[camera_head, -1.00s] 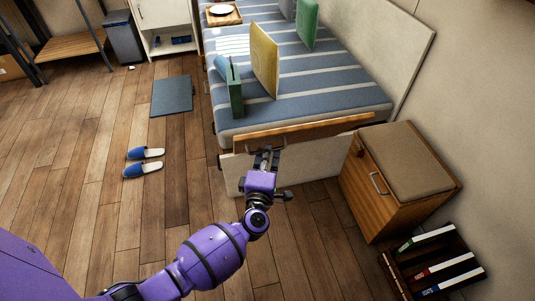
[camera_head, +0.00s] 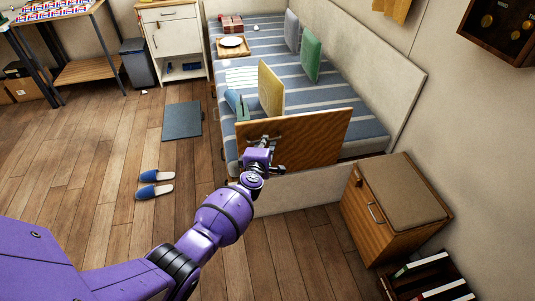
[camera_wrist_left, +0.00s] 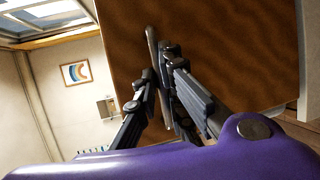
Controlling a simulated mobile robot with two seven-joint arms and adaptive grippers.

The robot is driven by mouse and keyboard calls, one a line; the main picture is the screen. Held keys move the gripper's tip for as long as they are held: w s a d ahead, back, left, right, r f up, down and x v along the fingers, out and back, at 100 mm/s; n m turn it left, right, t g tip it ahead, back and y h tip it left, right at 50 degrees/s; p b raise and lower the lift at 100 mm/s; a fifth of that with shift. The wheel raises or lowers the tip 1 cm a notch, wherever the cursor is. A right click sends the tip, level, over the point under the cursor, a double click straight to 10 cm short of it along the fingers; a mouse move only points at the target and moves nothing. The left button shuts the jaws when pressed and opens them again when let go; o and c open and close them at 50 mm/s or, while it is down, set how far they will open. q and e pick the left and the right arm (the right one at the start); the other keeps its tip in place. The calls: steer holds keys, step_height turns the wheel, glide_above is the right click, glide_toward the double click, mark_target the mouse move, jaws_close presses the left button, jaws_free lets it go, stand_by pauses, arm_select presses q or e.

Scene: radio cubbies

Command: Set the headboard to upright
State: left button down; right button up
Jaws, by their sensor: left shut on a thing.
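The headboard (camera_head: 318,138) is a brown wooden panel at the near end of the striped bed (camera_head: 362,130). Its broad face shows towards me and it stands steeply raised; I cannot tell whether it is fully upright. My left gripper (camera_head: 264,143) is at the left half of this face. In the left wrist view the fingers (camera_wrist_left: 160,88) are closed around a thin bar-like handle (camera_wrist_left: 152,45) on the wooden panel (camera_wrist_left: 235,50). The gripper hides part of the handle. My right gripper is not in view.
A wooden cabinet with a cushioned top (camera_head: 400,188) stands right of the bed end. Books in a low rack (camera_head: 425,265) are at the lower right. Blue slippers (camera_head: 155,183) and a dark mat (camera_head: 182,120) lie on the floor at left. Cushions (camera_head: 271,92) stand on the bed.

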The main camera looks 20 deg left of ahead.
arm_select(q)
steer(key=shift+w+a+r, duration=0.3)
steer(key=shift+w+r, duration=0.15)
steer(key=shift+w, duration=0.1)
steer(key=shift+w+a+r, duration=0.25)
steer(key=shift+a+r, duration=0.05)
steer(key=shift+r, duration=0.15)
steer(key=shift+a+r, duration=0.1)
steer(key=c, duration=2)
jaws_free()
steer(key=shift+w, duration=0.1)
steer(key=shift+c, duration=0.2)
steer(key=shift+o, duration=1)
steer(key=shift+f, duration=0.35)
steer(key=shift+s+d+f, duration=0.2)
steer(key=shift+f, duration=0.05)
